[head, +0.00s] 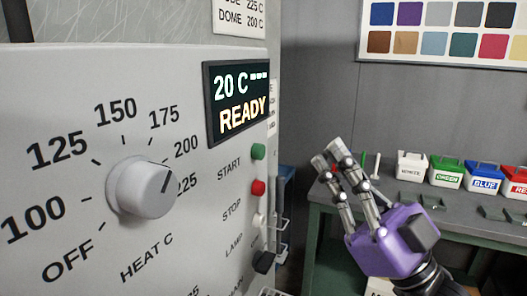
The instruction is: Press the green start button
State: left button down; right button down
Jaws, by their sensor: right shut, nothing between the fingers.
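The green start button (258,151) is on the right edge of the light grey control panel (60,150), beside the label START. A red button (258,187) sits just below it, by the label STOP. My right gripper (326,166), with a purple body, is to the right of the panel with its fingers pointing up and left. It is shut and empty, and apart from the green button in the picture. My left gripper is not in view.
The panel has a heat knob (145,188) pointing near 200 and a display (238,100) reading 20 C and READY. Several labelled powder boxes (446,172) stand on a bench (480,234) behind my right gripper. A colour chart (445,30) hangs above.

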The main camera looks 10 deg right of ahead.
aim_at(259, 152)
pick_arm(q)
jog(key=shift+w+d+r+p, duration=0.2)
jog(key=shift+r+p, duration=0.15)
pick_arm(e)
jog(key=w+a, duration=0.4)
jog(key=a, duration=0.1)
jog(key=shift+a, duration=0.4)
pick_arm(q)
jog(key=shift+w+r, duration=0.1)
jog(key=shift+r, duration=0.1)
pick_arm(e)
jog(key=shift+a+r, duration=0.1)
jog(key=shift+a, duration=0.05)
dwell(0.6)
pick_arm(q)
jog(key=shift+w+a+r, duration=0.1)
pick_arm(e)
jog(key=shift+w+a, duration=0.2)
